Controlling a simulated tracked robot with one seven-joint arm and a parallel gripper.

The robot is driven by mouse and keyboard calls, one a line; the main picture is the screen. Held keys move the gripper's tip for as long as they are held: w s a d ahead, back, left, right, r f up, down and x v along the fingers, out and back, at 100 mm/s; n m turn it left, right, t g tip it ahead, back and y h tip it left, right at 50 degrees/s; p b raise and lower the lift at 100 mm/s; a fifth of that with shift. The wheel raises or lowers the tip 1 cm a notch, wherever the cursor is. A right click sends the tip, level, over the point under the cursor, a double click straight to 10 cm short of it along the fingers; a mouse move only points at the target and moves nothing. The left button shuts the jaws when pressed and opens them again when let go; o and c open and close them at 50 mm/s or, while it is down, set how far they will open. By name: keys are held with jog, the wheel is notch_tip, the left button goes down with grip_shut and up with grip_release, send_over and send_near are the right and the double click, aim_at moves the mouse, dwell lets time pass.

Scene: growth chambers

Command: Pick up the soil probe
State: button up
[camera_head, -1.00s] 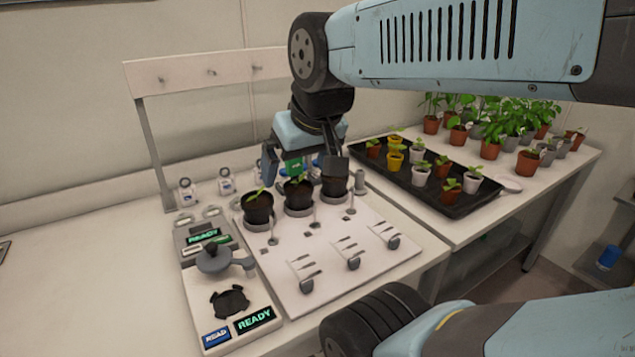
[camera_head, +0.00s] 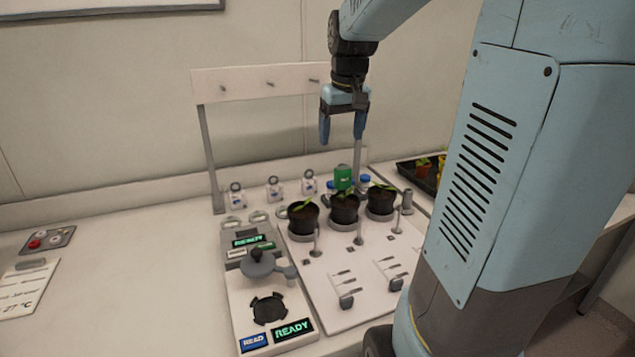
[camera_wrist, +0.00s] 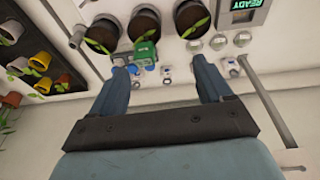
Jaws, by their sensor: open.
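A green block-like device (camera_head: 343,178) with a small white label stands behind the middle pot; it also shows in the wrist view (camera_wrist: 146,52). It may be the head of the soil probe, but I cannot tell for sure, and its lower part is hidden by the pot in the head view. My gripper (camera_head: 341,138) is open and empty, fingers pointing down, above and apart from the green device. In the wrist view my gripper (camera_wrist: 162,66) has its fingers spread, with the green device close to the left fingertip.
Three dark pots with seedlings (camera_head: 303,219) stand in a row on a white board (camera_head: 325,285). A reader station (camera_head: 262,325) sits left of it. A frame with pegs (camera_head: 232,85) rises behind. Small labelled bottles (camera_head: 274,189) line the back. A black plant tray (camera_head: 405,170) is right.

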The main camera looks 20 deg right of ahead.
jog(key=g, duration=0.1)
send_near(343, 168)
jog(key=s+r, duration=0.1)
jog(key=r, duration=0.1)
jog(key=f, duration=0.5)
jog(key=w+f, duration=0.1)
jog(key=f, duration=0.4)
jog(key=w+f, duration=0.1)
jog(key=f, duration=0.3)
jog(key=shift+w+d+f, duration=0.1)
jog(key=shift+w+f, duration=0.05)
jog(key=shift+f, duration=0.05)
